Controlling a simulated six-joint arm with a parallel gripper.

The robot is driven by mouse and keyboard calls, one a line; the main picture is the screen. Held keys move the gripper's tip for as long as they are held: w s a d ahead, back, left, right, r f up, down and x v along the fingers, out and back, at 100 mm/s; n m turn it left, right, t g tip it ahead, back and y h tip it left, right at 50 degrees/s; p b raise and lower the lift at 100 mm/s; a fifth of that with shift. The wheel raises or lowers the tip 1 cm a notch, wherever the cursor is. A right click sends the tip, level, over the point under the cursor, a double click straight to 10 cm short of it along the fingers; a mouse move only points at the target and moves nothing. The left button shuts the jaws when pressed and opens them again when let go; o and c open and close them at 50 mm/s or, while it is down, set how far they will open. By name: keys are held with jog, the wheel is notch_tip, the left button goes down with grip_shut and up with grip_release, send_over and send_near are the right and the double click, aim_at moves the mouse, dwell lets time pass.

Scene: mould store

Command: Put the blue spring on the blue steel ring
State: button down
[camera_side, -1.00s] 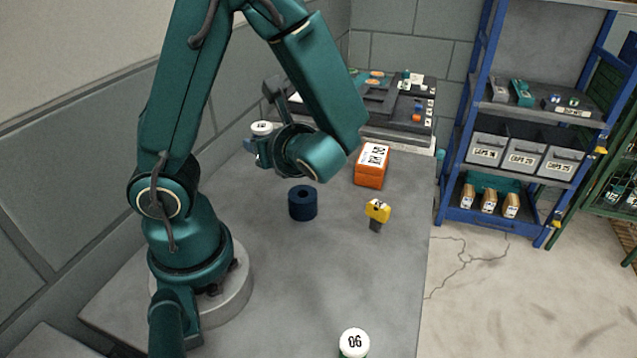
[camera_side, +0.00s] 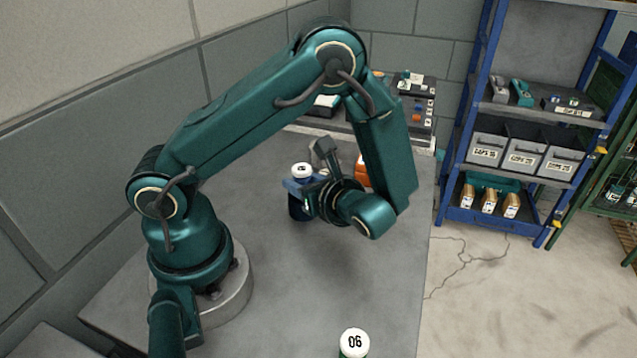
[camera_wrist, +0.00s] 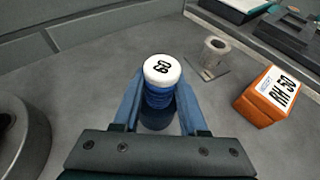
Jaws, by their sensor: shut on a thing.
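The blue spring is a blue cylinder (camera_wrist: 160,99) with a white numbered cap, also seen in the side view (camera_side: 301,172). My gripper (camera_wrist: 158,90) is shut on it, with one finger on each side, and holds it upright, cap up. The blue steel ring (camera_side: 297,209) is a dark blue, thick-walled cylinder on the table. It stands directly below the spring and gripper, its upper part hidden by them. Dark blue also shows under the spring in the wrist view. I cannot tell whether the spring touches the ring.
An orange box (camera_wrist: 272,95) and a grey hollow cylinder (camera_wrist: 213,52) stand to the right in the wrist view. Another white-capped piece with green below (camera_side: 354,342) is at the table's front. A blue shelf rack (camera_side: 505,217) stands beyond the table. The table's front middle is clear.

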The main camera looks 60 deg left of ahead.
jog(key=shift+f, duration=0.15)
jog(key=shift+c, duration=2.2)
grip_release()
jog(key=shift+d+r, duration=0.15)
jog(key=shift+r, duration=0.05)
jog(key=s+v, duration=0.1)
jog(key=v, duration=1)
jog(key=s+d+r+n+t+h, duration=0.3)
jog(key=r+n+t+h, duration=0.3)
jog(key=n+h, duration=0.7)
jog(key=s+r+n, duration=0.1)
jog(key=n, duration=0.3)
jog(key=shift+s, duration=0.15)
